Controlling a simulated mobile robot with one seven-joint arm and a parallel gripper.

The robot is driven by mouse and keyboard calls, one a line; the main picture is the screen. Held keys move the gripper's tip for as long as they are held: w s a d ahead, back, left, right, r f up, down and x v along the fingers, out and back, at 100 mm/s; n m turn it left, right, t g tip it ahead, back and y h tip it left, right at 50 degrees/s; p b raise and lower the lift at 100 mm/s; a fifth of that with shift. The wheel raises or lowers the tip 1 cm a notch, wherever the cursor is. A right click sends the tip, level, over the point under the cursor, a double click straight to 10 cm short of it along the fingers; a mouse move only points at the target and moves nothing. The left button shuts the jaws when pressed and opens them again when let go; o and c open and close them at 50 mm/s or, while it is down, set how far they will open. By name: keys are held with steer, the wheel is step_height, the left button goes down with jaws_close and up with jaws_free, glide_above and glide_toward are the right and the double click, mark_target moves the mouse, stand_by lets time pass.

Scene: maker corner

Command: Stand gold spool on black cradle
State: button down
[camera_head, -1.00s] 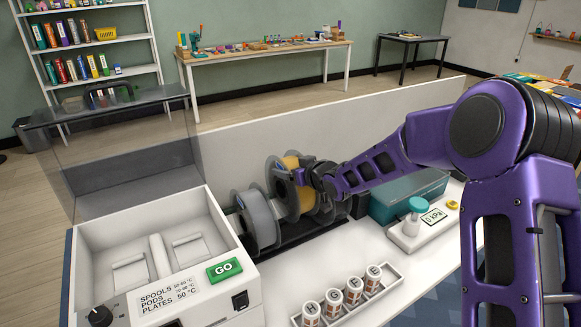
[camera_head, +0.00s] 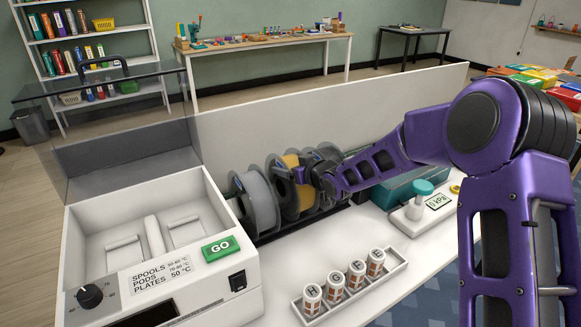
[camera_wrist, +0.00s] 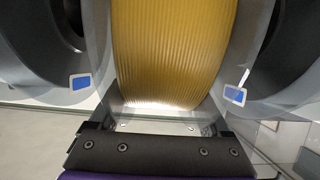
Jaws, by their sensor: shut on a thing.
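The gold spool (camera_head: 292,168) has clear flanges and stands upright in the row of spools on the rear of the bench. My gripper (camera_head: 318,174) is shut on its near right side in the head view. In the wrist view the gold winding (camera_wrist: 160,50) fills the middle, and my gripper (camera_wrist: 160,122) lies at its lower edge. The black cradle (camera_head: 268,238) shows as a dark low base under the row. Whether the gold spool's rim touches it is hidden.
A grey spool (camera_head: 258,198) stands close on the left of the gold one, and dark spools flank it in the wrist view. A white machine (camera_head: 150,255) with a GO button stands left. A tray of labelled jars (camera_head: 350,290) lies in front. A teal box (camera_head: 398,186) stands right.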

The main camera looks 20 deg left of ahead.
steer(key=shift+f+b, duration=0.2)
steer(key=shift+b, duration=0.2)
stand_by(0.3)
steer(key=shift+c, duration=0.6)
jaws_free()
steer(key=shift+o, duration=0.6)
steer(key=shift+f, duration=0.25)
steer(key=p+v, duration=0.3)
steer(key=v, duration=1.4)
steer(key=shift+s+r, duration=0.15)
steer(key=shift+r, duration=0.15)
steer(key=shift+d, duration=0.1)
